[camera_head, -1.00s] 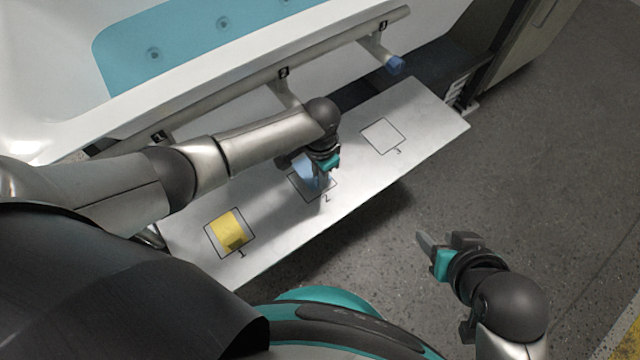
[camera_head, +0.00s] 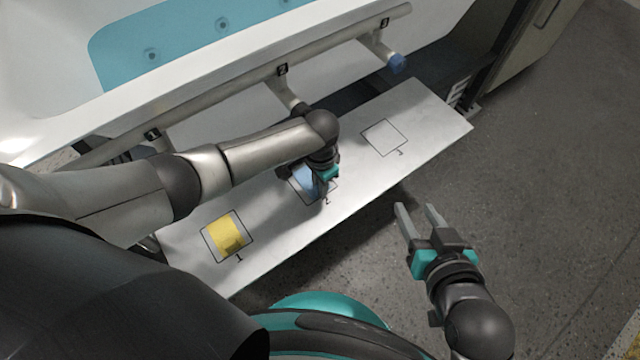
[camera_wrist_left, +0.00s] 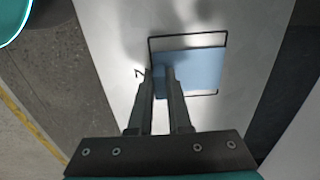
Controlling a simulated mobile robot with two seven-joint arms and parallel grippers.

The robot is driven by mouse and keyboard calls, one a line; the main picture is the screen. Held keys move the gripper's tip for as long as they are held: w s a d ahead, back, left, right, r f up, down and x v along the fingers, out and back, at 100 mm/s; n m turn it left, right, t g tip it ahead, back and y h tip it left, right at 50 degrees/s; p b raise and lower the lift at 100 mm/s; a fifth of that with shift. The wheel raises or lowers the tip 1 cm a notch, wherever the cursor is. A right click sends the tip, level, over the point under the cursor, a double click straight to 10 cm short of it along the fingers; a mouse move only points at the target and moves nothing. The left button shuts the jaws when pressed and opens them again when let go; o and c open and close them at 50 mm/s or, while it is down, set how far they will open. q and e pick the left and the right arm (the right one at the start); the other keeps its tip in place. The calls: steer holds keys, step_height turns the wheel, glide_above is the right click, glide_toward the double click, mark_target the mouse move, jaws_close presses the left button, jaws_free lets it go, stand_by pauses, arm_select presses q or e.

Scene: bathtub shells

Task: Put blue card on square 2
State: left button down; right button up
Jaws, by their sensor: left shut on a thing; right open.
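The blue card (camera_head: 301,182) is at square 2 (camera_head: 334,187) on the pale board, partly hidden by my left gripper (camera_head: 320,192). In the left wrist view the blue card (camera_wrist_left: 198,72) appears inside the black outline of square 2 (camera_wrist_left: 190,36), with a pale strip showing along one side. My left gripper (camera_wrist_left: 160,72) is shut on the card's edge there; whether the card lies flat on the board is hard to tell. My right gripper (camera_head: 418,207) is open and empty, over the floor in front of the board.
A yellow card (camera_head: 223,234) lies in square 1 at the board's left end. Square 3 (camera_head: 383,137) is empty on the right. A bathtub shell with a rail (camera_head: 225,93) stands behind the board. Grey floor (camera_head: 520,190) is clear to the right.

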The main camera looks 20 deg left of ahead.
arm_select(q)
steer(key=shift+f, duration=0.1)
steer(key=c, duration=1.3)
jaws_free()
steer(key=o, duration=0.4)
steer(key=shift+o, duration=0.2)
